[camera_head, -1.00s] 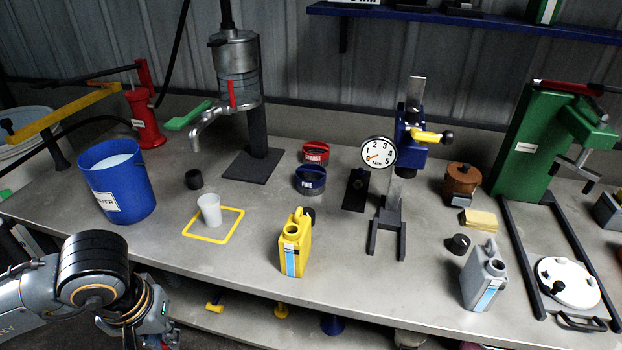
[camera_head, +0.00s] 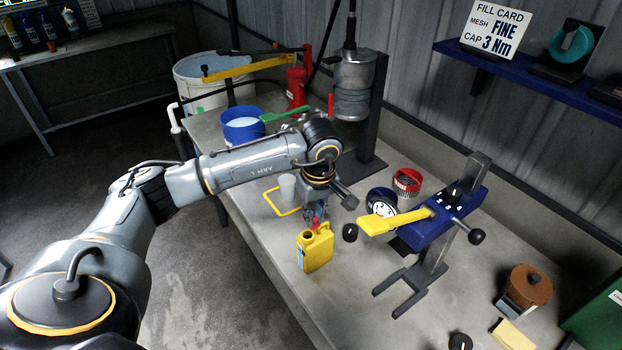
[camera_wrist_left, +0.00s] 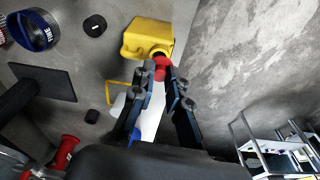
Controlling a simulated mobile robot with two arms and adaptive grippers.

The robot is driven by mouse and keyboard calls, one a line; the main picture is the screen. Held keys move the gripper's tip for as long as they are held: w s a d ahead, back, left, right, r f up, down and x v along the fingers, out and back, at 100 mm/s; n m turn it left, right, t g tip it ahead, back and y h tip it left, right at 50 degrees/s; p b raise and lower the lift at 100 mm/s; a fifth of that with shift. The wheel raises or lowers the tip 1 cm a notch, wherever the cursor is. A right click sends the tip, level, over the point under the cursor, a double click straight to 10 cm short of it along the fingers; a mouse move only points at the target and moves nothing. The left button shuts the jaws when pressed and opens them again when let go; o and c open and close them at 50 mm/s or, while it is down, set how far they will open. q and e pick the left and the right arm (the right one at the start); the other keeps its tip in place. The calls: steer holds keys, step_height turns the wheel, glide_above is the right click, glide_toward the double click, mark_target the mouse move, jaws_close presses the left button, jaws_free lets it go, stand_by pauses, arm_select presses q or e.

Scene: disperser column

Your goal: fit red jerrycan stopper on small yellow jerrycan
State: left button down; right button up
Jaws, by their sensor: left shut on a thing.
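The small yellow jerrycan (camera_head: 317,250) stands upright on the bench near its front edge. It also shows in the left wrist view (camera_wrist_left: 147,35), with its dark neck opening toward my fingers. My left gripper (camera_head: 316,217) reaches down over the jerrycan, its fingers pointing at the neck. In the left wrist view my left gripper (camera_wrist_left: 162,78) is shut on the red stopper (camera_wrist_left: 163,69), held at the fingertips. The stopper overlaps the edge of the neck in that view; I cannot tell whether it touches or sits in it. My right gripper is out of view.
A black cap (camera_head: 350,232) lies just right of the jerrycan. The blue gauge stand with a yellow handle (camera_head: 395,221) stands further right. A white cup (camera_head: 287,187) and the yellow square outline (camera_head: 272,202) are behind my left wrist.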

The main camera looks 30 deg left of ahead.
arm_select(q)
steer(key=a+f+b, duration=0.1)
steer(key=f+n+b, duration=0.1)
steer(key=f+b, duration=0.1)
steer(key=w+a+f+n+b, duration=0.1)
steer(key=shift+a+f, duration=0.3)
steer(key=shift+a, duration=0.05)
steer(key=shift+f, duration=0.15)
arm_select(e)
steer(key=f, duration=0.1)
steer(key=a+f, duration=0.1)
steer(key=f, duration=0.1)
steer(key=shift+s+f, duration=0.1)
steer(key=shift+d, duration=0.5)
arm_select(q)
steer(key=shift+b, duration=0.85)
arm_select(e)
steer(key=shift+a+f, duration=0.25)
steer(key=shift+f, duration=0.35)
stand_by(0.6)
arm_select(q)
steer(key=shift+f+b, duration=0.35)
steer(key=shift+f, duration=0.05)
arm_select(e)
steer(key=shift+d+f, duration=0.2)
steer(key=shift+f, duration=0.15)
